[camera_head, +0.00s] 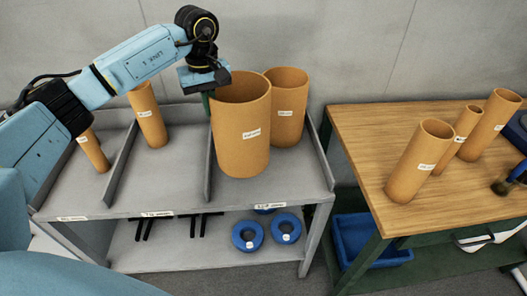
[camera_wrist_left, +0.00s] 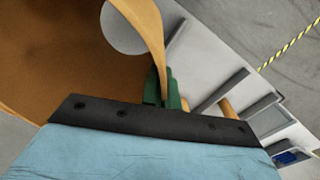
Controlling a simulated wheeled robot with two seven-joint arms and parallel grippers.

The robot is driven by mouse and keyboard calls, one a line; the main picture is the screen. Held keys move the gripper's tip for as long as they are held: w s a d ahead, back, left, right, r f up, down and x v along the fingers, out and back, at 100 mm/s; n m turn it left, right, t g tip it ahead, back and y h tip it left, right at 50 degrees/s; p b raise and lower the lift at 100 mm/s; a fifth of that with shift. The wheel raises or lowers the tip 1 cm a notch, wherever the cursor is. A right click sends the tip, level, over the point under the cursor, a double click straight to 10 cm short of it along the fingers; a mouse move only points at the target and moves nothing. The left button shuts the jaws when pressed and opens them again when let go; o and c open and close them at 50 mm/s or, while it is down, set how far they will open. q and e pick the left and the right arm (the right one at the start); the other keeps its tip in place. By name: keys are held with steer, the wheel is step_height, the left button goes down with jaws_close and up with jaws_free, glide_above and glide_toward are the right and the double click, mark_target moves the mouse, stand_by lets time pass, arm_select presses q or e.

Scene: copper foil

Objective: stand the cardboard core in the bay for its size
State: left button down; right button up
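A large orange-brown cardboard core (camera_head: 236,150) with a white label stands upright in the right, widest bay of the grey rack (camera_head: 190,190). It is in front of another wide core (camera_head: 291,92). I cannot tell whether its base touches the rack. My left gripper (camera_head: 208,98) is at its upper left rim. In the left wrist view the green fingers (camera_wrist_left: 164,97) lie on both sides of the core's wall (camera_wrist_left: 148,22) and appear shut on it. My right gripper (camera_head: 505,185) shows only partly at the right edge; its fingers are unclear.
Narrower cores stand in the left bay (camera_head: 93,150) and middle bay (camera_head: 148,115), between upright dividers. A wooden table (camera_head: 365,135) at right holds several cores, the nearest one (camera_head: 420,160) at its left. Blue rings (camera_head: 247,235) lie on the lower shelf; a blue bin (camera_head: 365,232) is under the table.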

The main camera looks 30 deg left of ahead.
arm_select(q)
step_height(320, 180, down, 9)
steer(key=a+p, duration=0.1)
steer(key=shift+w+f+n, duration=0.15)
steer(key=shift+f+n, duration=0.05)
steer(key=shift+n, duration=0.1)
steer(key=shift+a, duration=0.1)
steer(key=shift+f, duration=0.2)
steer(key=c, duration=1.7)
jaws_free()
step_height(320, 180, up, 12)
steer(key=shift+r+b, duration=0.15)
steer(key=shift+b, duration=0.45)
